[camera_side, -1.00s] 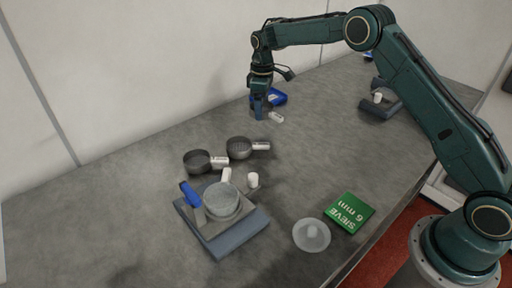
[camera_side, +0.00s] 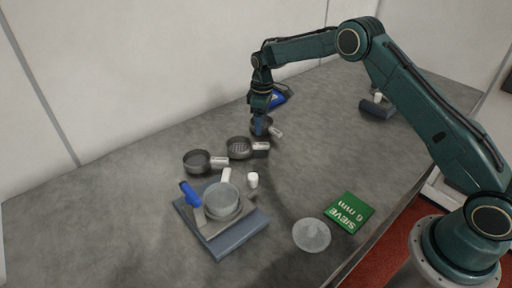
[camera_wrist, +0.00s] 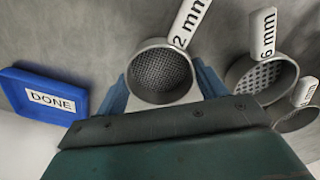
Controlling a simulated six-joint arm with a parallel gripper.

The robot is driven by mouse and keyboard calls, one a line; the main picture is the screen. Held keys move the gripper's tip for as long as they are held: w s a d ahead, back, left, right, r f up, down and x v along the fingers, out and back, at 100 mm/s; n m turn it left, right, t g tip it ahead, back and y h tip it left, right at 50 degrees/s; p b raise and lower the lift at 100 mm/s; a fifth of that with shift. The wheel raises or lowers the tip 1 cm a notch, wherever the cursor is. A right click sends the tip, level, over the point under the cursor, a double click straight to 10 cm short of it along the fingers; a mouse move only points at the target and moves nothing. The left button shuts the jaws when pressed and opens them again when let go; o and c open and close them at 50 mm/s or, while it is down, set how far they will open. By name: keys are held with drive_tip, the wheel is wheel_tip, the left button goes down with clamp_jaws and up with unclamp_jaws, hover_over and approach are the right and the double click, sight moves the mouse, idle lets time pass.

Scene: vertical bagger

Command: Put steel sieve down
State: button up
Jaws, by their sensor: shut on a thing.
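A steel sieve (camera_wrist: 160,72) with a white "2 mm" handle (camera_wrist: 189,22) is between the two fingers of my gripper (camera_wrist: 163,87) in the wrist view. Dark mesh shows inside its round rim, and it looks empty. In the side view my gripper (camera_side: 261,130) points down and is shut on this sieve (camera_side: 271,124), low over the table (camera_side: 150,150). The fingers partly hide the sieve there. I cannot tell whether its base touches the table.
A "6 mm" sieve (camera_side: 239,148) and another steel sieve (camera_side: 197,161) stand beside it in a row. A blue "DONE" tray (camera_wrist: 45,97) lies left in the wrist view.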

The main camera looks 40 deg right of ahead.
drive_tip(key=shift+f, duration=0.1)
drive_tip(key=o, duration=1.1)
wheel_tip(320, 180, up, 12)
drive_tip(key=shift+r, duration=0.15)
idle(0.6)
